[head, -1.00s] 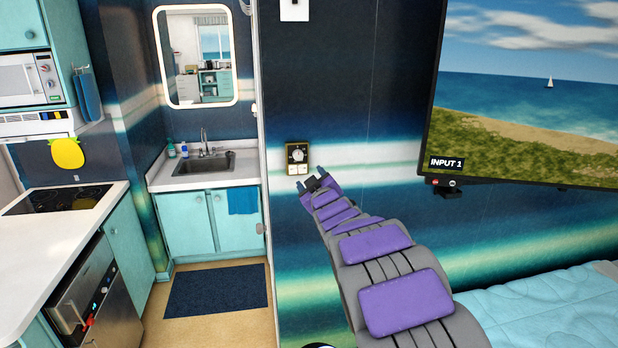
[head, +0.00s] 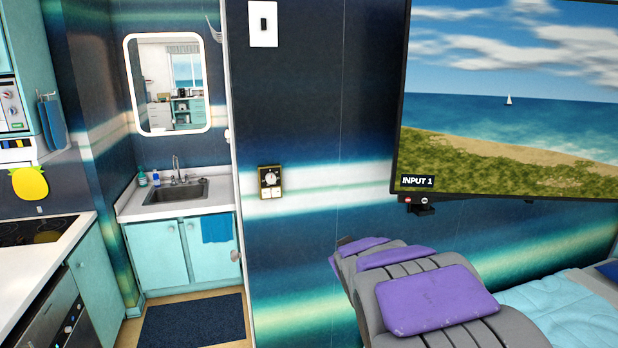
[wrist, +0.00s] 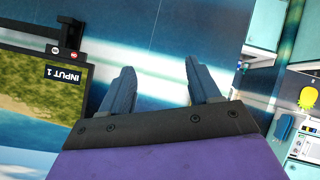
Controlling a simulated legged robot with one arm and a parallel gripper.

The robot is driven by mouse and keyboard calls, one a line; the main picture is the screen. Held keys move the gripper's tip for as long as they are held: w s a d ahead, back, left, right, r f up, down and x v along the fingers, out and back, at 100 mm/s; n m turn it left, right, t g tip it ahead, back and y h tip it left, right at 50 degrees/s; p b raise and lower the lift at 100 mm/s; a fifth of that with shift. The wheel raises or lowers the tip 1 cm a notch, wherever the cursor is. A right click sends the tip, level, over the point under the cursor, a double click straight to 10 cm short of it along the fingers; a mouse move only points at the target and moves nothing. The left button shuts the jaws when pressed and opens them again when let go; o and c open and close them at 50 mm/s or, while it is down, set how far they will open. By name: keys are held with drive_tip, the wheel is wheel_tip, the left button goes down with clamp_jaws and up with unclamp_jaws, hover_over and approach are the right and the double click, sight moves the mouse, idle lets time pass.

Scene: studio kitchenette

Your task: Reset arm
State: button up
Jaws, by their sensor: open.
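My arm, with purple pads on grey links, rises from the bottom right of the head view and is drawn back and foreshortened. My gripper is hidden behind the arm links there. In the wrist view my gripper (wrist: 162,90) shows two blue-grey fingers spread apart, with nothing between them. Beyond the fingers is the blue striped wall (wrist: 165,35). The fingers hold no object.
A wall dial (head: 270,181) is left of my arm. A large screen (head: 510,110) hangs at upper right, above a bed (head: 560,310). A sink (head: 178,192), mirror (head: 168,85) and counter stand at left. A dark mat (head: 192,322) lies on the floor.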

drive_tip(key=s+d+f+m+g+h+b, duration=0.1)
drive_tip(key=s+d+f+m+g, duration=0.2)
drive_tip(key=s, duration=0.8)
drive_tip(key=s+d+f+m+g+b, duration=0.1)
drive_tip(key=s+d+f+g, duration=0.3)
drive_tip(key=s, duration=0.6)
drive_tip(key=s+a+f+g, duration=0.1)
drive_tip(key=s+f+g, duration=0.2)
drive_tip(key=s, duration=1)
drive_tip(key=s+a+f+m+g+y+b, duration=0.1)
drive_tip(key=s+f+g, duration=0.2)
drive_tip(key=s, duration=1)
drive_tip(key=shift+f, duration=0.35)
drive_tip(key=shift+s, duration=0.1)
